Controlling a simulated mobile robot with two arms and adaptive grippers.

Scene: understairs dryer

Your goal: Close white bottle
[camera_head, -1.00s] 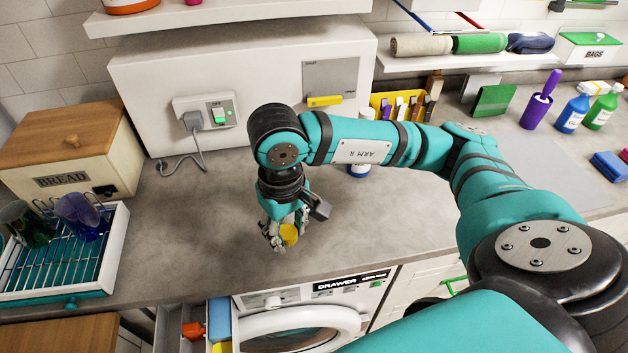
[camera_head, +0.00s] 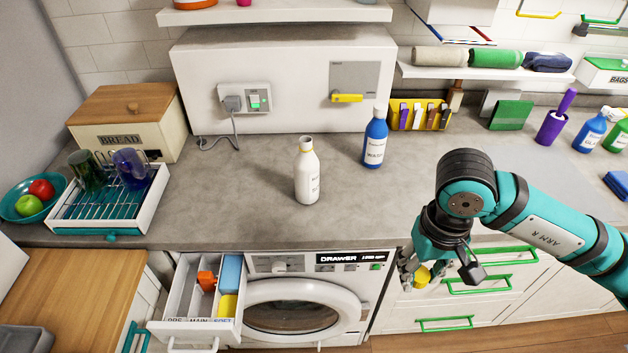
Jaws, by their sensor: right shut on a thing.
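The white bottle (camera_head: 307,175) stands upright on the grey counter, left of the blue bottle. Its narrow neck is uncapped, with a thin yellowish ring below the mouth. My right gripper (camera_head: 418,278) is shut on a yellow cap (camera_head: 422,277). It hangs in front of the counter's front edge, to the right of and apart from the white bottle. Part of the cap is hidden by the fingers. My left gripper is not in view.
A blue bottle (camera_head: 375,140) stands right of the white bottle. A dish rack (camera_head: 108,215) with cups is at left. Below the counter, a dispenser drawer (camera_head: 178,292) is pulled out beside the washer (camera_head: 297,302). The counter around the white bottle is clear.

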